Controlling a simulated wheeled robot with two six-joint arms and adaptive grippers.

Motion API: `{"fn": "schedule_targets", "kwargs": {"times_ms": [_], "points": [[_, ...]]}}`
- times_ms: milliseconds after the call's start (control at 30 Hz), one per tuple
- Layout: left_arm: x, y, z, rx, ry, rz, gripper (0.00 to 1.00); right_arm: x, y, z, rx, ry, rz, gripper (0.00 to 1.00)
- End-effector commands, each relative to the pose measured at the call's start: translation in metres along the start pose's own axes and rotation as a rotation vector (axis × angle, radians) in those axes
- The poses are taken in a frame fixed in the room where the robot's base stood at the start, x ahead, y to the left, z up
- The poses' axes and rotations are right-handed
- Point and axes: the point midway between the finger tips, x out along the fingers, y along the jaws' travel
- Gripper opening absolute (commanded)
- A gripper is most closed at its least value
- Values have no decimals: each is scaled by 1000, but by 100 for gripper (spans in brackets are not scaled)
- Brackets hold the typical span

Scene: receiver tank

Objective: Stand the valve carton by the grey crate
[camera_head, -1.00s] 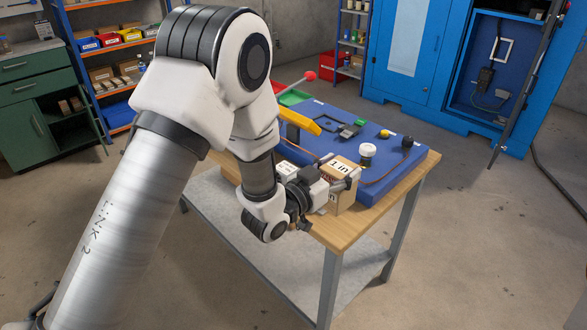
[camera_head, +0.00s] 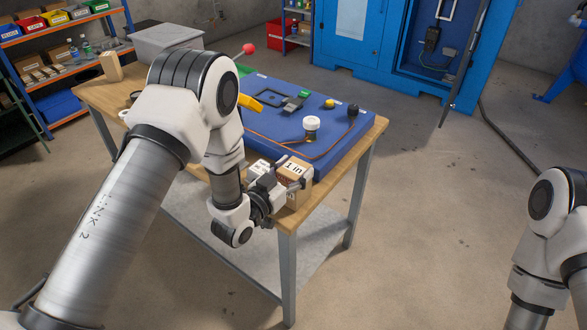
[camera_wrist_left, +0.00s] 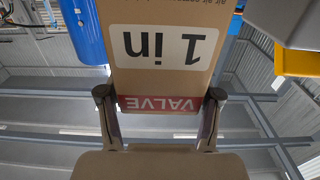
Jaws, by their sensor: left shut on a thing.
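The valve carton (camera_head: 294,188) is a brown box marked "1 in", at the near corner of the wooden table. In the left wrist view its "1 in" label and red VALVE band (camera_wrist_left: 160,104) appear upside down. My left gripper (camera_head: 284,183) is shut on the carton, with one finger on each side of it. I cannot tell whether its base touches the table. The grey crate (camera_head: 166,44) stands at the table's far left end, well away from the carton, partly hidden behind my left arm. My right arm shows at the right edge, but its gripper is out of frame.
A blue board (camera_head: 325,105) with a white-capped fitting (camera_head: 312,124) and a copper-coloured line covers much of the table (camera_head: 366,140). A white-labelled box (camera_head: 258,167) sits beside my left gripper. A tan block (camera_head: 109,68) stands left of the crate. A red-knobbed lever (camera_head: 249,48) rises behind my arm.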

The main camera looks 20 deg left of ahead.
Motion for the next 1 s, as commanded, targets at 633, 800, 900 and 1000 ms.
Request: {"fn": "schedule_targets", "kwargs": {"times_ms": [633,800,900,1000], "points": [[-1,0,-2,-1,-1,0,89,-2,0,0,0,0,0,0],[-31,-1,2,-4,-4,-2,89,7,0,0,0,0,0,0],[-59,-1,3,-5,-5,-4,89,12,0,0,0,0,0,0],[-84,-1,3,-5,-5,-4,89,15,0,0,0,0,0,0]]}}
